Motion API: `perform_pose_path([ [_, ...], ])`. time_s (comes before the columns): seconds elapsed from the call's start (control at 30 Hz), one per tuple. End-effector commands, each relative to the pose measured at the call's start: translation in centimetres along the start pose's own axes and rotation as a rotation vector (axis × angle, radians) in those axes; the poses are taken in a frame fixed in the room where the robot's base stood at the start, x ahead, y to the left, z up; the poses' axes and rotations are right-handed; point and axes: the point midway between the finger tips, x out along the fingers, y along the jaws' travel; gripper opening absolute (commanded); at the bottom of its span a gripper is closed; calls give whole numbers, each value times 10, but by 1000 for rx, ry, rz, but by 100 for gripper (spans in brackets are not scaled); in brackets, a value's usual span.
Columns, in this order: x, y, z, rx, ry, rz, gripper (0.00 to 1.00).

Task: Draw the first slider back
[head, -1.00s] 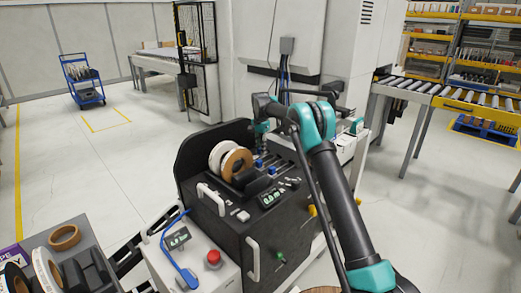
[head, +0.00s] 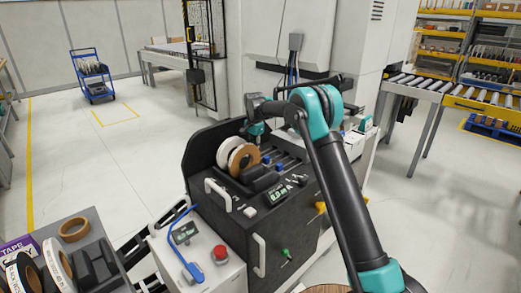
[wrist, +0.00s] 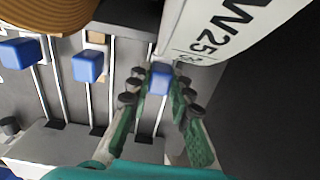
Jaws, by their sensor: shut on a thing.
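Three blue slider knobs stand on slotted rails in the wrist view: a left knob (wrist: 20,52), a middle knob (wrist: 88,66) and a right knob (wrist: 160,80). My gripper (wrist: 161,88) has its green-padded fingers on both sides of the right knob and is shut on it. That knob sits beside the white tape roll (wrist: 230,30). In the head view my gripper (head: 256,130) reaches down behind the tape rolls on the black machine (head: 235,222). The held knob is hidden there, but another blue knob (head: 266,160) shows.
A cardboard-coloured roll (head: 244,160) stands close to the sliders. A grey box with a red button (head: 220,253) and blue cable is in front. A tray of tape rolls (head: 112,270) is at lower left. Open floor lies left and right.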

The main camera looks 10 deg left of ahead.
Motion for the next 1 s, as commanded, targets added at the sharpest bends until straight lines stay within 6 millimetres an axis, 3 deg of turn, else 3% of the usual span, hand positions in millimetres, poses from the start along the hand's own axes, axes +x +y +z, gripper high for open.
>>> perform_pose_path([
  [0.27, 0, 0, 4, -3, -5, 3, 0],
  [0.3, 0, 0, 5, -3, -5, 3, 25],
  [0.43, 0, 0, 4, -2, -4, 3, 41],
  [0.77, -2, 0, 2, -1, -3, 3, 41],
  [1.0, -32, 0, 3, -1, -3, 3, 41],
])
